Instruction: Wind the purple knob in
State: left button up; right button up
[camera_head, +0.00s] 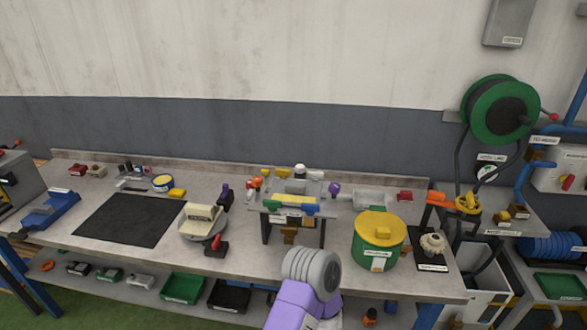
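A small purple knob (334,188) sits at the right end of the raised rail fixture (268,206) near the middle of the bench. The fixture carries several coloured blocks, and its legs stand on the bench top. I cannot tell how far either purple part is wound. One of my arm links, lavender with a grey ribbed end, rises at the bottom centre in front of the bench. Neither gripper shows, and nothing touches the purple parts.
A green pot with a yellow lid (379,228) stands right of the fixture. A black mat (128,219) lies on the left, with a blue tool (51,208) beyond it. A green hose reel (500,109) hangs at right. Green and black bins sit on the lower shelf.

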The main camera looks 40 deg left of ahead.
aim_at(335, 188)
jog(key=u, duration=0.95)
jog(key=i, duration=0.7)
jog(key=u, duration=0.8)
